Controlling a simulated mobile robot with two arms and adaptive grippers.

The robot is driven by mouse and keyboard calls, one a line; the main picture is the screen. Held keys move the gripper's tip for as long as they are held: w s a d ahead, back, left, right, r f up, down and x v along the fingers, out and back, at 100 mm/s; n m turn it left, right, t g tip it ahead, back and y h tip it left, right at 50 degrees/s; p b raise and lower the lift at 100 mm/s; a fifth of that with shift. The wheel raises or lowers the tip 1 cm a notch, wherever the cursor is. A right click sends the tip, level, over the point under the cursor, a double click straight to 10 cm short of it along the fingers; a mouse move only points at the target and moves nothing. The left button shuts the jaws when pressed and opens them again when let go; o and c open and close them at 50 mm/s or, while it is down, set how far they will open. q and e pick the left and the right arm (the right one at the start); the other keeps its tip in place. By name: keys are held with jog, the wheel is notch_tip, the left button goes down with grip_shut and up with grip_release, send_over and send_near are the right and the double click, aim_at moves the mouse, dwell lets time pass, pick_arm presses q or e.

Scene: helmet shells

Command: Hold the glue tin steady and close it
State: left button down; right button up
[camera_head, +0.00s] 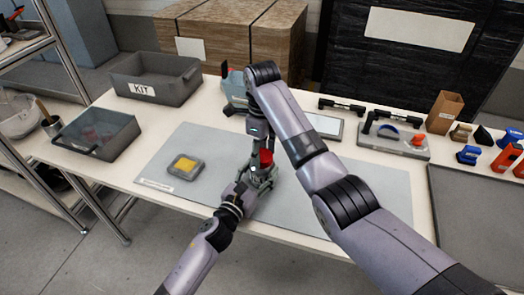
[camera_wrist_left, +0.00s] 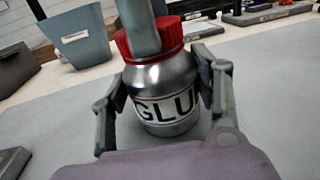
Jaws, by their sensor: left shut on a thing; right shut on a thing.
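The glue tin (camera_wrist_left: 165,80) is a silver bottle with a "GLU" label, upright on the grey mat. My left gripper (camera_wrist_left: 163,95) is shut around its body, one finger on each side. The red ribbed cap (camera_wrist_left: 171,36) is on top of the tin's neck; it also shows in the head view (camera_head: 266,157). I cannot tell how tightly it sits. My right gripper (camera_head: 259,148) comes down from above and is shut on the cap; one finger crosses the cap's front in the left wrist view. In the head view the grippers hide most of the tin.
On the grey mat (camera_head: 330,204), a yellow sponge in a dark dish (camera_head: 185,167) lies to the left. A KIT crate (camera_head: 157,78) and another grey bin (camera_head: 97,136) stand further left. A teal bin (camera_wrist_left: 75,38) is behind the tin. Tools and small parts line the right side.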

pick_arm(q)
jog(key=shift+f, duration=0.1)
pick_arm(e)
jog(key=o, duration=0.7)
jog(key=shift+c, duration=0.2)
jog(key=shift+r, duration=0.1)
jog(key=shift+r, duration=2.2)
jog(key=shift+c, duration=0.3)
